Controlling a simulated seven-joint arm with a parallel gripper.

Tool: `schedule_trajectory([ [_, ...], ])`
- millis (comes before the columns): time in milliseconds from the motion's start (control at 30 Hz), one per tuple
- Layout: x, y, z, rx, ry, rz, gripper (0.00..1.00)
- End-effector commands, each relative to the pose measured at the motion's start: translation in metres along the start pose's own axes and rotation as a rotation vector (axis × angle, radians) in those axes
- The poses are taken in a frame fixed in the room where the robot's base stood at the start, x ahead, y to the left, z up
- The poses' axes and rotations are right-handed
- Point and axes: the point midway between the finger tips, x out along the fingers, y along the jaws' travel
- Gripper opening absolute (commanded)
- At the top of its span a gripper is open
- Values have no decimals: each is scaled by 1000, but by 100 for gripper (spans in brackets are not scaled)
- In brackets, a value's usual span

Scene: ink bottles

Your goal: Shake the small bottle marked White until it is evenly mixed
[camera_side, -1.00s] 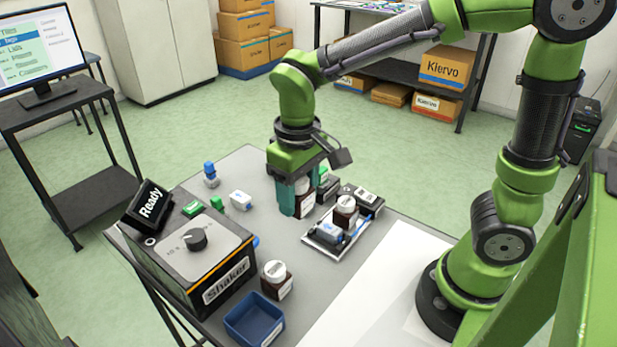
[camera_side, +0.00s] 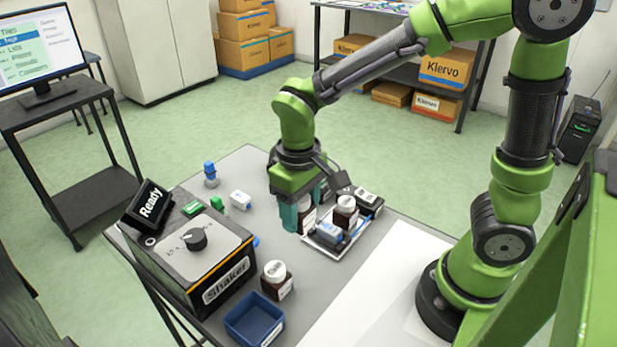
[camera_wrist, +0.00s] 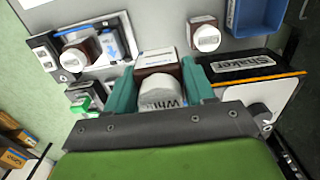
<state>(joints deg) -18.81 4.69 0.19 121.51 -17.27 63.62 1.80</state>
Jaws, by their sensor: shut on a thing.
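My gripper (camera_side: 300,212) is shut on a small brown bottle (camera_wrist: 158,72) with a white cap. The cap's lettering begins "Whi" in the wrist view, and the rest is cut off from sight. The teal fingers (camera_wrist: 160,95) press on both sides of the bottle. In the side view the bottle (camera_side: 308,217) is partly hidden by a finger and looks upright, just left of the white tray. I cannot tell whether its base clears the table. The shaker (camera_side: 205,262), with a dial on top and a "Ready" display (camera_side: 151,203), stands to the left.
A white tray (camera_side: 334,253) holds another white-capped brown bottle (camera_side: 345,212) and a blue-and-white item. Dark boxes (camera_side: 368,200) lie behind it. Another white-capped bottle (camera_side: 277,280) and a blue bin (camera_side: 254,322) stand near the front. Small items lie behind the shaker.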

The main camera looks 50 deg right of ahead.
Motion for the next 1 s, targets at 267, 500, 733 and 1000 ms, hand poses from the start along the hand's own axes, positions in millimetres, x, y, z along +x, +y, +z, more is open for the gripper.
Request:
schedule_trajectory([
  [267, 23, 0, -1, 0, 4, -2, 23],
  [500, -2, 0, 2, -1, -7, 2, 23],
  [733, -35, -1, -3, 2, 22, -8, 23],
  [1000, 21, -1, -2, 0, 9, -4, 23],
])
